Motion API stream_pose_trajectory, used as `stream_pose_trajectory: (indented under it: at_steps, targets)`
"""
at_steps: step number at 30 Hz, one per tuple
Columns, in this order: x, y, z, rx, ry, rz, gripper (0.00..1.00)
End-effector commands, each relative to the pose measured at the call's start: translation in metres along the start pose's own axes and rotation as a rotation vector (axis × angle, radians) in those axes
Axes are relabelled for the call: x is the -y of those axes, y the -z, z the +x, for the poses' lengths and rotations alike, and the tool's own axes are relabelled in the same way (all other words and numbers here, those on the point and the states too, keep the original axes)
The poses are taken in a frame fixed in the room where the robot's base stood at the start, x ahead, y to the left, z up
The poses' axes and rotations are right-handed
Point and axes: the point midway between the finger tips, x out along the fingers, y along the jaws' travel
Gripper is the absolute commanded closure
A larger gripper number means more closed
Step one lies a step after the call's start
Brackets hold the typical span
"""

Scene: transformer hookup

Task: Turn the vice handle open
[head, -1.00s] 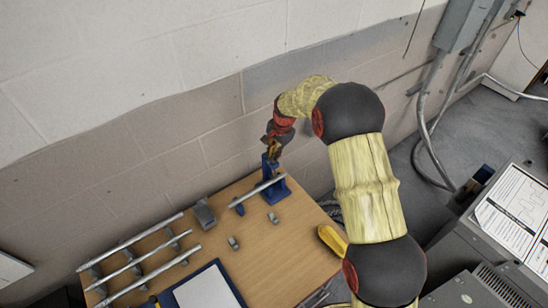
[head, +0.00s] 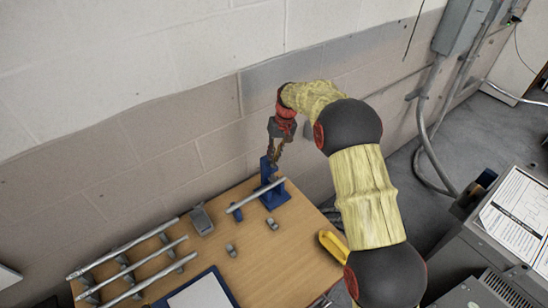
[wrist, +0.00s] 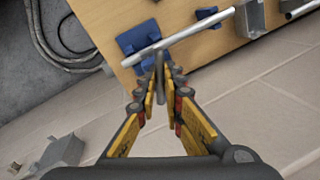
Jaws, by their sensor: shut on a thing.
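The blue vice (head: 276,197) stands at the back right edge of the wooden table, with a grey metal pipe (head: 246,200) lying across it. In the wrist view the vice (wrist: 138,38) and the pipe (wrist: 190,32) are just beyond my fingertips. My gripper (head: 271,163) reaches down to the vice from above and behind. In the wrist view my gripper (wrist: 161,78) is shut on a thin grey bar, the vice handle (wrist: 160,88), which runs between the yellow-padded fingers. The handle's far end is hidden by the pipe.
The wooden table (head: 250,245) also holds several pipes on grey supports (head: 130,265), small grey fittings (head: 231,250), a yellow tool (head: 333,243) and a blue-edged board (head: 202,296). A block wall (head: 190,100) rises close behind. Grey cabinets (head: 500,240) stand at right.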

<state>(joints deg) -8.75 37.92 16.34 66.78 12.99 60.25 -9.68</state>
Motion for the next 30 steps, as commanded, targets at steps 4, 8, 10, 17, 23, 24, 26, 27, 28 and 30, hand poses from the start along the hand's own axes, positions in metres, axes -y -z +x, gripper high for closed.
stream_pose_trajectory:
  at_steps: [4, 8, 10, 17, 23, 24, 26, 27, 28, 30]
  targets:
    - [-0.0007, 0.0026, -0.0008, 0.023, -0.001, -0.137, 1.0]
    - [-0.0006, 0.0032, -0.0005, 0.048, -0.001, -0.258, 1.0]
    - [-0.0005, 0.0034, -0.0007, 0.061, -0.001, -0.324, 1.0]
    - [-0.0001, 0.0048, -0.0011, 0.104, -0.001, -0.538, 1.0]
    - [0.0001, 0.006, -0.0011, 0.141, -0.002, -0.725, 1.0]
    - [0.0003, 0.0062, -0.0014, 0.148, -0.002, -0.762, 1.0]
    - [0.0002, 0.0068, -0.0014, 0.159, -0.002, -0.818, 1.0]
    - [0.0001, 0.007, -0.0012, 0.167, -0.003, -0.855, 1.0]
    - [0.0, 0.007, -0.0011, 0.173, -0.003, -0.883, 1.0]
    - [0.0005, 0.0073, -0.0014, 0.185, -0.002, -0.948, 1.0]
